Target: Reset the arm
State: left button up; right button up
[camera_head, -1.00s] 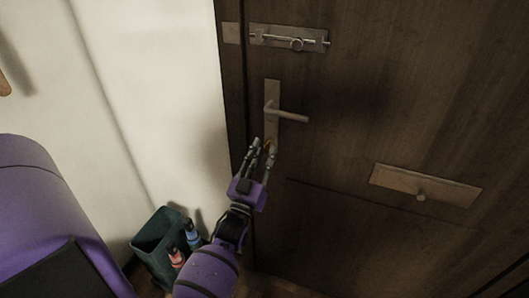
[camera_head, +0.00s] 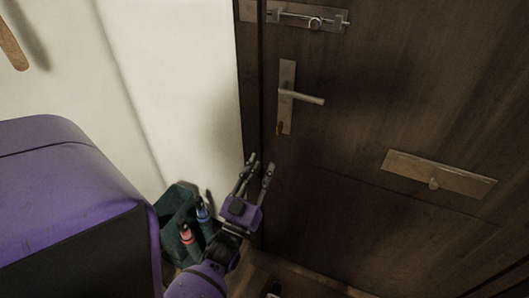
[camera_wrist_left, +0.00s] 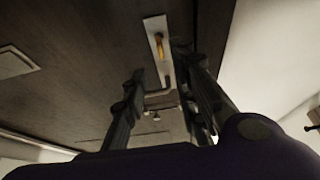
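My left gripper (camera_head: 261,168) is in front of the lower left part of the dark wooden door (camera_head: 350,140), below the door handle (camera_head: 302,97). Its two fingers stand apart with nothing between them, and it touches nothing that I can see. In the left wrist view the fingers (camera_wrist_left: 160,90) are also spread. The handle plate (camera_wrist_left: 154,27) with a small orange-brown piece (camera_wrist_left: 159,45) at its lock shows beyond them. My right gripper is in neither view.
A sliding bolt (camera_head: 308,17) is high on the door and a metal plate with a knob (camera_head: 438,175) is to the right. A dark green bin (camera_head: 174,204) with bottles stands at the wall, left of my gripper. The white wall (camera_head: 180,90) is bare beside the door frame.

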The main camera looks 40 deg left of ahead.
pick_arm(q)
jog(key=s+d+f+m+g+h+p, duration=0.1)
jog(key=s+d+f+g+h, duration=0.1)
jog(key=d+f+g, duration=0.3)
jog(key=s+d+f+m+g+h+p, duration=0.1)
jog(key=s+d+f+g+h, duration=0.15)
jog(key=f, duration=0.45)
jog(key=s+d+f+g+p, duration=0.2)
jog(key=s+d+f, duration=0.1)
jog(key=s, duration=0.8)
jog(key=s+d+f+m+g+h+p, duration=0.1)
jog(key=s+d+f+g+p, duration=0.1)
jog(key=s, duration=0.9)
jog(key=d+f+g, duration=0.1)
jog(key=d, duration=0.1)
jog(key=shift+s+d+f+g, duration=0.2)
jog(key=shift+s+d+g, duration=0.1)
jog(key=shift+g, duration=0.05)
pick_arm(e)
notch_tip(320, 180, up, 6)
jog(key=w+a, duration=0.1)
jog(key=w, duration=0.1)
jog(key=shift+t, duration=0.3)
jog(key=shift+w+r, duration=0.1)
